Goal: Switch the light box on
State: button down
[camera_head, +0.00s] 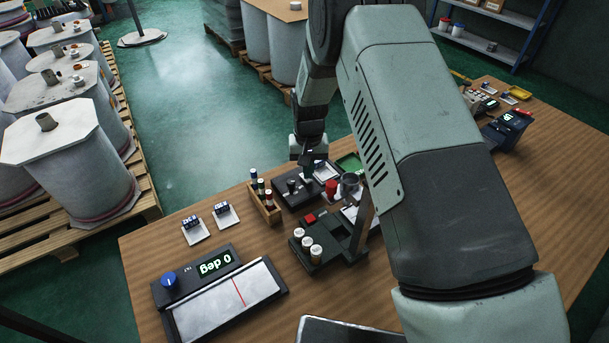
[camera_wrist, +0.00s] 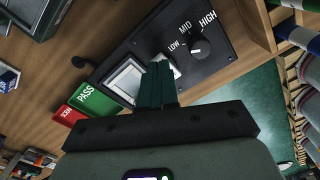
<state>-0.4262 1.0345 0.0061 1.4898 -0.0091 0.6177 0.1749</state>
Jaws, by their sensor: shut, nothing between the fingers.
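A black control box (camera_wrist: 185,48), which I take for the light box, has a round knob (camera_wrist: 203,46) marked LOW, MID and HIGH. In the head view the black box (camera_head: 288,190) stands near the table's far edge. My gripper (camera_wrist: 157,70) is shut and empty.
A green PASS tray (camera_wrist: 88,98) and a red REJ tray (camera_wrist: 68,115) lie beside the box. A wooden rack of vials (camera_head: 264,203) stands left of it. A dark stand with white-capped canisters (camera_head: 310,247) is in front. A tilt plate reading 0 deg (camera_head: 222,300) is front left.

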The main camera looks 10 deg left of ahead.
jog(key=shift+f, duration=0.6)
dwell(0.3)
jog(key=shift+r, duration=3.5)
